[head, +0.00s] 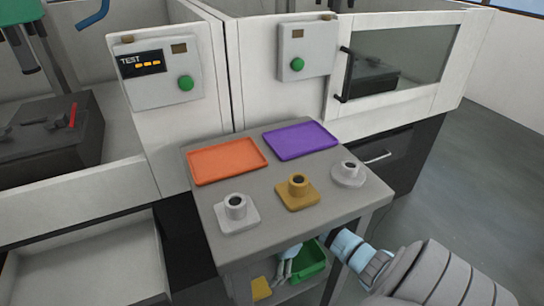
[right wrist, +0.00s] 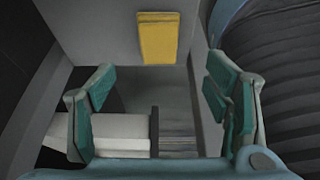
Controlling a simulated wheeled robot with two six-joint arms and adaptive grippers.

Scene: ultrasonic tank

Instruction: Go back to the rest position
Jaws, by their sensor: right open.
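My right arm comes in from the lower right of the head view and reaches below the grey table top (head: 295,222). My right gripper (head: 284,277) is low beside a green bin (head: 311,265), partly hidden by the table. In the right wrist view the gripper (right wrist: 160,95) shows its two teal-padded fingers wide apart, with nothing held between them. A yellow piece (right wrist: 160,38) lies ahead of the fingers, apart from them. My left gripper is out of view.
The table carries an orange tray (head: 228,161), a purple tray (head: 300,140), and white (head: 238,221), gold (head: 297,200) and grey (head: 347,178) plates bearing small cylindrical parts. White machines stand behind; the table's front leg is close to my arm. Floor at the right is clear.

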